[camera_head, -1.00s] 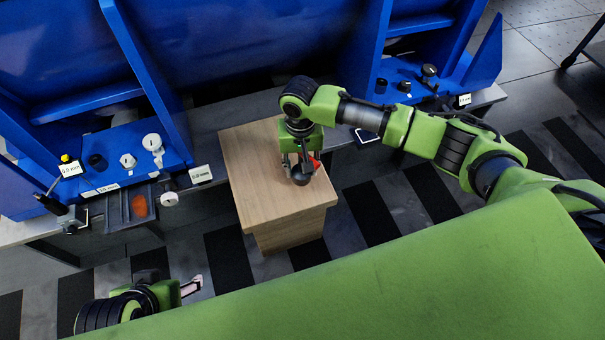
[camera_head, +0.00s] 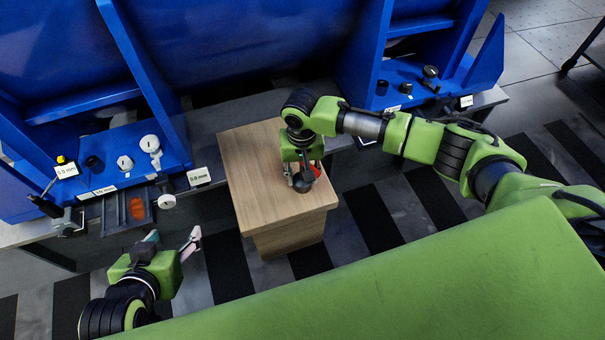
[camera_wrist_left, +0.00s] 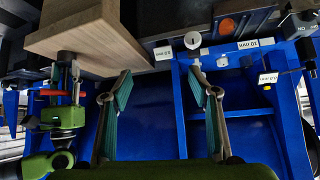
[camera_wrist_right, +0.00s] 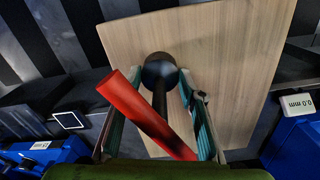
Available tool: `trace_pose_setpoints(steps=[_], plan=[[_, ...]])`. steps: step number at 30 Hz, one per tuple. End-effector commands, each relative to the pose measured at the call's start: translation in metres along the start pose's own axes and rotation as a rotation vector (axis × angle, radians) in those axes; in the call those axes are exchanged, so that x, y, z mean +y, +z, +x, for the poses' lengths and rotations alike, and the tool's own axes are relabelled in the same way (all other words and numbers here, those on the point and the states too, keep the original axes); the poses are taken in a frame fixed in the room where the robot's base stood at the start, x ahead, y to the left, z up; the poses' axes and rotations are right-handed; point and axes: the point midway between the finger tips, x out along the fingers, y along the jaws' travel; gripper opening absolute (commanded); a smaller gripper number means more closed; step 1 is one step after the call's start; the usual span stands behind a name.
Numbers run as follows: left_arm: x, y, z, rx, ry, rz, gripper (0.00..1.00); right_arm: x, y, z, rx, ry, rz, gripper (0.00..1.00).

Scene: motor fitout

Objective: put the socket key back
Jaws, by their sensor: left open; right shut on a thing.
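The socket key shows in the right wrist view as a dark shaft with a round dark head (camera_wrist_right: 160,68) and a red bar (camera_wrist_right: 135,105) crossing it at a slant. My right gripper (camera_wrist_right: 186,88) is shut on it, its teal pads on either side of the dark shaft. In the head view, my right gripper (camera_head: 297,170) is over the wooden block (camera_head: 250,170), with the key's dark head (camera_head: 303,182) at its tips. I cannot tell whether the head touches the wood. My left gripper (camera_head: 172,240) is open and empty, left of the block.
A blue machine frame (camera_head: 250,50) stands behind the block. At left, its ledge holds white knobs (camera_head: 125,163) and a label (camera_head: 199,177); a grey tray (camera_head: 127,212) with an orange patch hangs in front. Black knobs (camera_head: 406,87) stand at right. Striped floor lies in front.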

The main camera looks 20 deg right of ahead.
Motion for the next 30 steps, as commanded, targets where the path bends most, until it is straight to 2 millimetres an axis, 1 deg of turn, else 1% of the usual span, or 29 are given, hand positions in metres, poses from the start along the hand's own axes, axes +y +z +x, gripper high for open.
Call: trace_pose_setpoints(steps=[1,2,3,14,17,18,23,30], plan=[[0.000,0.001,-0.001,-0.006,-0.001,0.000,0.55,-0.001,-0.001,-0.001,0.001,-0.002,0.000,0.02],[0.000,0.002,0.000,-0.007,-0.001,0.000,0.55,0.000,0.000,0.000,0.000,-0.001,0.000,0.44],[0.000,0.002,0.000,-0.007,-0.001,0.000,0.55,0.000,0.000,0.000,0.000,-0.001,0.000,0.53],[0.000,0.002,0.000,-0.006,-0.001,-0.001,0.55,0.000,0.000,0.000,0.000,0.000,0.000,0.53],[0.000,-0.002,0.000,0.010,0.000,-0.001,0.55,0.000,0.000,-0.004,0.001,0.001,0.000,0.53],[0.000,0.001,-0.002,-0.007,-0.001,0.000,0.55,0.000,0.000,-0.006,0.000,0.000,0.000,0.53],[-0.004,0.033,-0.011,-0.146,-0.008,-0.003,0.55,0.000,0.000,-0.021,0.001,-0.001,0.001,0.53],[-0.010,0.087,-0.037,-0.385,-0.021,-0.010,0.55,0.000,0.000,-0.047,0.000,0.000,0.001,0.53]])
